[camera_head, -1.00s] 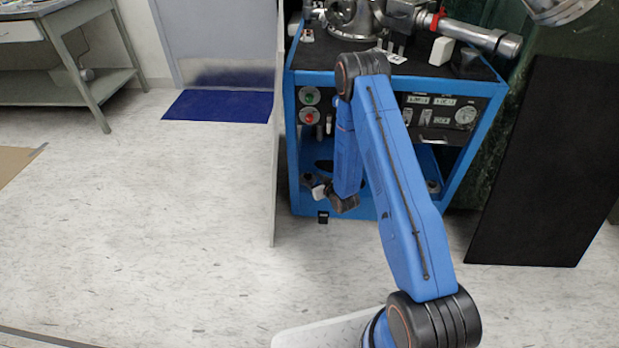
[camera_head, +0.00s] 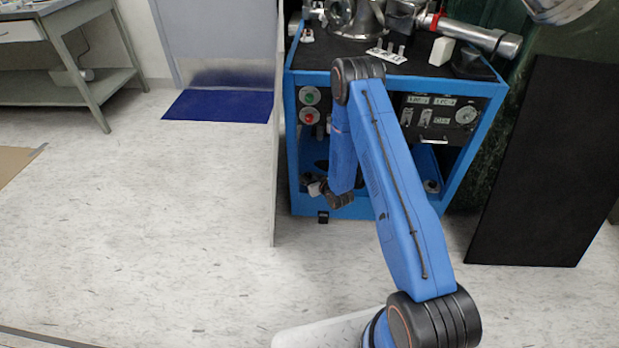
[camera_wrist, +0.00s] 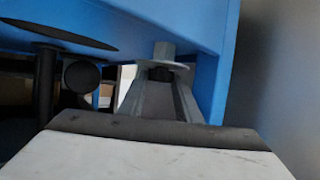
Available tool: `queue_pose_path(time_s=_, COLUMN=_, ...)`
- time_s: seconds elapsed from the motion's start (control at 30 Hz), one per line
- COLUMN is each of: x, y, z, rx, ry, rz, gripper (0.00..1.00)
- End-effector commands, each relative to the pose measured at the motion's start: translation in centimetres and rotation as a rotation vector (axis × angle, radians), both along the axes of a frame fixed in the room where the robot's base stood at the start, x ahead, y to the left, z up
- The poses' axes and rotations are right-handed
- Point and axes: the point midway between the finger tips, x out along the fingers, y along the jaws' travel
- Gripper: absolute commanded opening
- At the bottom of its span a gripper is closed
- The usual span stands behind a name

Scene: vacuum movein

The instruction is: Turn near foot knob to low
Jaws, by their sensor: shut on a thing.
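The blue cart (camera_head: 299,160) stands upright on the floor behind my arm. In the wrist view, a grey foot knob with a pale disc (camera_wrist: 164,49) sits under the cart's blue frame. My gripper (camera_wrist: 165,74) reaches up to it, and its two fingers are closed on the knob just below the disc. The knob's lower part is hidden between the fingers. In the head view my gripper (camera_head: 316,188) is low at the cart's front left corner, partly hidden by my wrist. The knob cannot be made out there.
A dark foot with a wide disc (camera_wrist: 62,36) stands to the left in the wrist view. A thin upright panel (camera_head: 274,150) runs close along the cart's left side. A black board (camera_head: 540,170) leans at the right. The floor (camera_head: 150,220) at the left is clear.

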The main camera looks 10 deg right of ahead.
Motion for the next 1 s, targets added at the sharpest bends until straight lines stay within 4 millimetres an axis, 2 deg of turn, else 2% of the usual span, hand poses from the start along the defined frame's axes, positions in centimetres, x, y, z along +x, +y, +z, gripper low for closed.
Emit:
queue_pose_path(time_s=0.4, x=0.11, y=-0.23, z=0.04, rx=0.000, ry=-0.001, rz=0.128, gripper=0.08)
queue_pose_path(time_s=0.7, x=0.08, y=-0.18, z=0.03, rx=0.001, ry=-0.001, rz=0.134, gripper=0.08)
queue_pose_path(time_s=0.73, x=0.08, y=-0.18, z=0.03, rx=0.000, ry=-0.001, rz=0.134, gripper=0.33)
queue_pose_path(time_s=0.8, x=0.08, y=-0.18, z=0.03, rx=0.000, ry=-0.001, rz=0.133, gripper=0.49)
queue_pose_path(time_s=1.0, x=0.07, y=-0.22, z=0.02, rx=0.000, ry=0.000, rz=0.133, gripper=0.49)
